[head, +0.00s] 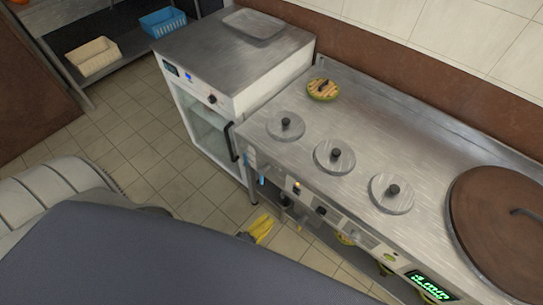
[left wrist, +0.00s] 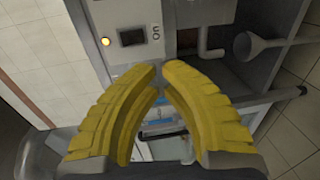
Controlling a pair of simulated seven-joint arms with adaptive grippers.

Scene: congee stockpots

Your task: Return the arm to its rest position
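My left gripper (head: 261,229) shows yellow fingers in the head view, low in front of the steel counter and above the tiled floor. In the left wrist view the two ribbed yellow fingers (left wrist: 160,68) lean toward each other, with a narrow gap at the tips. No object shows held between them. I cannot tell if they are part open or as shut as they go. Behind them are a control panel with a lit orange lamp (left wrist: 105,41) and a grey funnel (left wrist: 244,45). My right gripper is not in view.
The counter (head: 260,148) has several round lids, a brown-topped stockpot (head: 495,235) and a round patterned item (head: 322,90). A glass-door cabinet (head: 215,125) adjoins it, with a tray (head: 253,23) on top. Open floor (head: 130,130) lies left. A shelf holds cream (head: 94,57) and blue (head: 163,22) baskets.

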